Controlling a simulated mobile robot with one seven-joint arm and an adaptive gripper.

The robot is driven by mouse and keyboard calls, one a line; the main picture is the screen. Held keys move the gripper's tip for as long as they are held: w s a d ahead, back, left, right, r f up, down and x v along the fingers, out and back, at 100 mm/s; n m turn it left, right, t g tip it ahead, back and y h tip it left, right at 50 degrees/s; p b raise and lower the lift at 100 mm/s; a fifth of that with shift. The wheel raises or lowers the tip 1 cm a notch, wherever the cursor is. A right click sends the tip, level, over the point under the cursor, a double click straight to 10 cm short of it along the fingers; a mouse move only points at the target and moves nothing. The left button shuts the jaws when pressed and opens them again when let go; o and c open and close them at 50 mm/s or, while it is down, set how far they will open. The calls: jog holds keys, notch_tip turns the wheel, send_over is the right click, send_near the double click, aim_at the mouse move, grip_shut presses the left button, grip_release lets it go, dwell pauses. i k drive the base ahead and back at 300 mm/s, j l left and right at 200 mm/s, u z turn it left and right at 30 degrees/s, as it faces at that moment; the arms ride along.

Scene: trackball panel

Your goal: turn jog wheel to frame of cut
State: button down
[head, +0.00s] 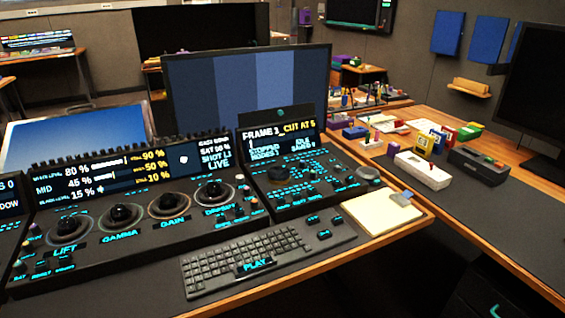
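A dark round knob (278,173) sits on this panel under the screen, among small lit buttons. A grey round knob (367,174) is at the panel's right end. No readable label shows which of the two is the jog wheel. My gripper is not in view.
The left panel (120,247) carries several black trackballs, labelled LIFT, GAMMA and GAIN among others. A keyboard (265,249) lies in front, with a pale notepad (383,212) to its right. A large monitor (247,92) stands behind. Boxes and small items crowd the right desk.

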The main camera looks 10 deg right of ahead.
aim_at(278, 175)
jog(key=l+z, duration=0.1)
jog(key=z, duration=0.45)
jog(key=i, duration=0.85)
